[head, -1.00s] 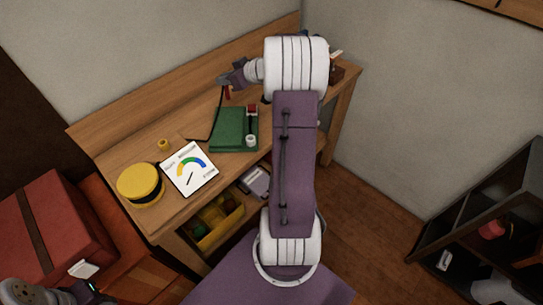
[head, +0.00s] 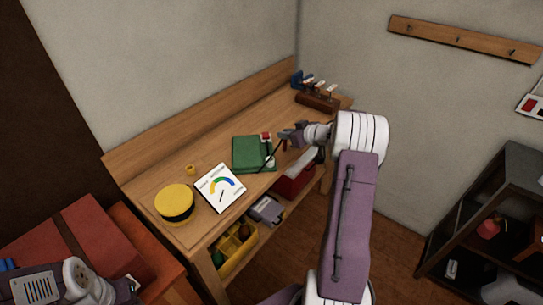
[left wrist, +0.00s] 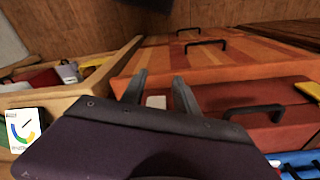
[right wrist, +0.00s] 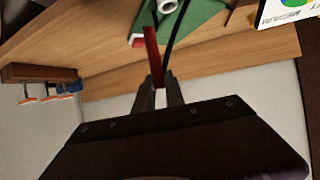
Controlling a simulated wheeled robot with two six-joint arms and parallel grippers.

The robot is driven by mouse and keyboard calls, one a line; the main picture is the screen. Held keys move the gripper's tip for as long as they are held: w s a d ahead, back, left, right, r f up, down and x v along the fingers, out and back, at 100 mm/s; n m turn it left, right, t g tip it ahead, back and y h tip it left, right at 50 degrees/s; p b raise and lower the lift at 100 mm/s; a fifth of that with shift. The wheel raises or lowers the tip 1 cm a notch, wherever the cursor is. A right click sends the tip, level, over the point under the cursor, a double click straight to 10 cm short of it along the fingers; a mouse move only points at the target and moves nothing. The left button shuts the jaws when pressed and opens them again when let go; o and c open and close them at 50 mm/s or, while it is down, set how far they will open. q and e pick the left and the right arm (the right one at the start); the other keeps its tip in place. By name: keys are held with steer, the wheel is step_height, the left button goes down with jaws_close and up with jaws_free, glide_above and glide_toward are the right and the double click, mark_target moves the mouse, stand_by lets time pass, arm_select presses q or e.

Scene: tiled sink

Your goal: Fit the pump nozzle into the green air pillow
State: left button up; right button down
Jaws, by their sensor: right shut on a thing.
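The green air pillow (head: 248,152) lies flat on the wooden workbench, with a red part (head: 265,136) and a white cylindrical part (head: 270,161) at its right edge. My right gripper (head: 283,135) is just right of the pillow, above the bench. In the right wrist view it is shut on a slim red piece, seemingly the pump nozzle (right wrist: 152,55), with a black hose (right wrist: 180,28) beside it. The nozzle is apart from the white part (right wrist: 168,6). A yellow round pump (head: 175,204) with a black band sits at the bench's near left. My left gripper (left wrist: 158,90) is open and empty.
A brown rack (head: 317,103) stands at the bench's far end. The lower shelf holds a yellow bin (head: 238,247). Red cases (head: 75,245) stand at left.

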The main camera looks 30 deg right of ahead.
steer(key=w+a+f, duration=0.1)
steer(key=f, duration=0.1)
steer(key=w+a+f+b, duration=0.1)
steer(key=a+f, duration=0.1)
steer(key=f, duration=0.1)
steer(key=w+a+f+b, duration=0.1)
steer(key=f, duration=0.1)
steer(key=shift+w+a+f, duration=0.2)
steer(key=shift+a, duration=0.05)
steer(key=shift+f, duration=0.1)
steer(key=c, duration=1.4)
jaws_free()
steer(key=shift+f, duration=0.1)
